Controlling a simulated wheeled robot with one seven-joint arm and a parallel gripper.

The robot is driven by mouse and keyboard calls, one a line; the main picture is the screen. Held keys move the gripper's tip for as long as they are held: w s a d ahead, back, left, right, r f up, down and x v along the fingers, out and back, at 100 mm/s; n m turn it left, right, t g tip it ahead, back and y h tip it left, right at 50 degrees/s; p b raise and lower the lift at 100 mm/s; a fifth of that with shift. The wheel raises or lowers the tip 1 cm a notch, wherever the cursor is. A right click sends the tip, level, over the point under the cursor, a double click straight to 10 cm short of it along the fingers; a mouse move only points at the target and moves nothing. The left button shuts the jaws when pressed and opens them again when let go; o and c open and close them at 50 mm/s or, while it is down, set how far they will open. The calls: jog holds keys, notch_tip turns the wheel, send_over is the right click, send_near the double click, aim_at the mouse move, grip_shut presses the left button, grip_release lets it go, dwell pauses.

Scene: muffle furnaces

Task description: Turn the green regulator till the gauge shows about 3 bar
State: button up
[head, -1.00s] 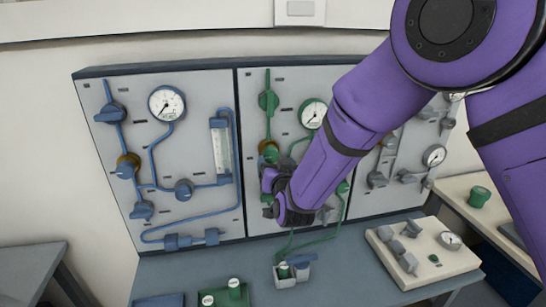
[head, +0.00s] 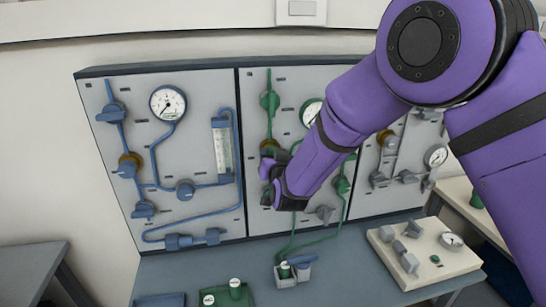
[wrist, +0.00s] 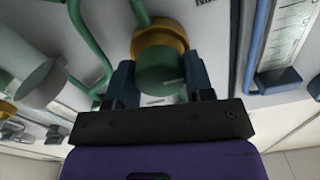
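The green regulator (wrist: 160,72) shows in the wrist view as a round green knob in front of a brass ring (wrist: 160,38). My gripper (wrist: 160,82) has one finger on each side of the knob, spread apart. Whether the fingers touch it is hard to see. In the head view my gripper (head: 267,182) is at the middle panel, just below the brass part (head: 270,143), and hides much of the knob. The green-rimmed gauge (head: 311,111) is partly covered by my arm, and its reading cannot be made out.
The left panel has blue pipes, a gauge (head: 168,102) and a flow tube (head: 222,148). The right panel has grey valves and another gauge (head: 435,156). A green pipe (wrist: 88,40) runs beside the knob.

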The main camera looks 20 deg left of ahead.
jog(key=shift+m, duration=0.3)
jog(key=m, duration=0.2)
jog(key=shift+m, duration=0.4)
jog(key=m, duration=0.4)
jog(key=shift+m, duration=0.3)
jog(key=m, duration=0.4)
jog(key=shift+m, duration=1.9)
jog(key=o, duration=0.9)
jog(key=shift+o, duration=0.2)
